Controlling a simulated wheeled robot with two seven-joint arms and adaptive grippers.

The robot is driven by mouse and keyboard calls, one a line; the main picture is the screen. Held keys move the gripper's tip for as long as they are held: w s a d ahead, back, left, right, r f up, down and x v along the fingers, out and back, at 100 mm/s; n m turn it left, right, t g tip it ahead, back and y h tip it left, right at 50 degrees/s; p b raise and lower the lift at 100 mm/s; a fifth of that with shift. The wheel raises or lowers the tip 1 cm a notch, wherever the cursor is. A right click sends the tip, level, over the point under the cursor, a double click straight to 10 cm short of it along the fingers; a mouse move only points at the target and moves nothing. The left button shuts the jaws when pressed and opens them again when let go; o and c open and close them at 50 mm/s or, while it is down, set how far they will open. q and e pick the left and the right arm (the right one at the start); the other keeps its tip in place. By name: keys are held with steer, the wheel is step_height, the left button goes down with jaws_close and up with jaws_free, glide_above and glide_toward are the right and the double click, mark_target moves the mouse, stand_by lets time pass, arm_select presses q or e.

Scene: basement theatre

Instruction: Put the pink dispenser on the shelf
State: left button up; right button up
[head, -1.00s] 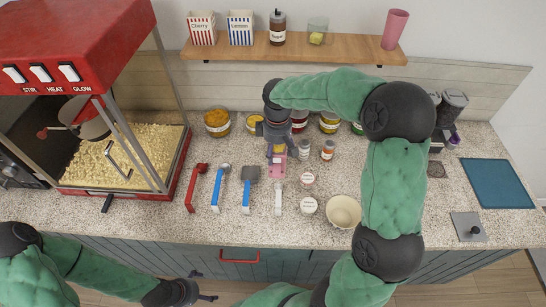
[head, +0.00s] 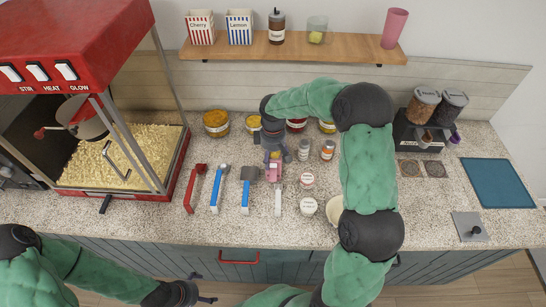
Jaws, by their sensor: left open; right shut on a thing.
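The pink dispenser (head: 274,173) is at the middle of the counter, partly hidden by my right gripper. My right gripper (head: 274,159) reaches down from above and is shut on it. I cannot tell whether the dispenser touches the counter. The wooden shelf (head: 345,50) is on the wall above the back of the counter. My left gripper (head: 208,299) is open and empty, low in front of the counter.
Jars, scoops and a popcorn machine (head: 85,90) crowd the counter.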

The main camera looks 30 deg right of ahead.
steer(key=shift+f, duration=0.15)
steer(key=o, duration=1.3)
